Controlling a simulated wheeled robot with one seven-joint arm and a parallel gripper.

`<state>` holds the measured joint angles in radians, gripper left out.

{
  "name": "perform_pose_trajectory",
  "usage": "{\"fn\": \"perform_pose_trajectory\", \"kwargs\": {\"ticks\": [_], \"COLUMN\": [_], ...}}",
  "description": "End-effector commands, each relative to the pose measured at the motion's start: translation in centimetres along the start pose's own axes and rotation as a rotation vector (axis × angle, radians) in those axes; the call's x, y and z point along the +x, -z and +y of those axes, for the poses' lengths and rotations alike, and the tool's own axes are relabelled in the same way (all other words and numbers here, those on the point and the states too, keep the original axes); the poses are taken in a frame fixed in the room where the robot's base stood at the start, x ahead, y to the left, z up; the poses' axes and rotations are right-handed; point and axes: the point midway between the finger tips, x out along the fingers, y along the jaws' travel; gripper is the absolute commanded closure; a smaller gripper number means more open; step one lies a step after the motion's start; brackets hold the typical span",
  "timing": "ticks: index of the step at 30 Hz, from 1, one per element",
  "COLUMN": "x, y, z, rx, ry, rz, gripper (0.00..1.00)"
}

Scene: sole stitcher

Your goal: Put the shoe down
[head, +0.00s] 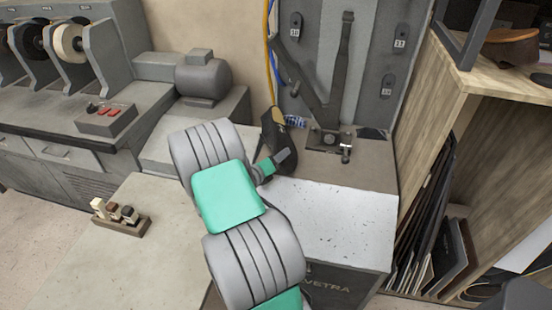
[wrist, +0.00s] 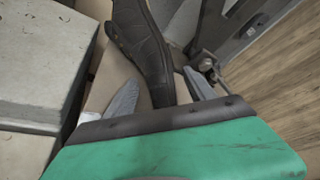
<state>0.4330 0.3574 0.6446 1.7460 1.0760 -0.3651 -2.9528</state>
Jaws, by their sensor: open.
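A dark shoe (head: 274,138) with a tan inside stands steeply tilted in the head view, at the left of the stitcher's metal mechanism (head: 330,138). In the wrist view the black shoe (wrist: 146,42) runs from the top edge down between my fingers. My gripper (head: 284,157) is at the shoe's lower part; in the wrist view my gripper (wrist: 160,92) has its two fingers apart, one on each side of the shoe. A gap shows beside the left finger. My arm hides part of the shoe's lower end, and I cannot tell what it rests on.
The stitcher's speckled pale top (head: 345,222) is clear in front. A wooden shelf (head: 495,85) stands close on the right. A bench with a grey motor (head: 203,78) is on the left. A small block holder (head: 120,220) sits on the near left table.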

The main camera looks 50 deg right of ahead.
Motion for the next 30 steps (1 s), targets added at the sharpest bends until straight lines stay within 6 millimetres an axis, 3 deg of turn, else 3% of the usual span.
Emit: {"fn": "perform_pose_trajectory", "kwargs": {"ticks": [7,21,27,30], "x": [-0.5,-11.0,-12.2,-12.6], "y": [-0.3,-0.3,-0.2,-0.1], "z": [-0.1,-0.1,-0.2,0.0], "rx": [-0.001,-0.001,0.008,0.121], "ry": [-0.002,-0.004,-0.001,-0.027], "rz": [-0.001,-0.003,0.002,0.036], "gripper": [0.36,0.36,0.36,0.36]}}
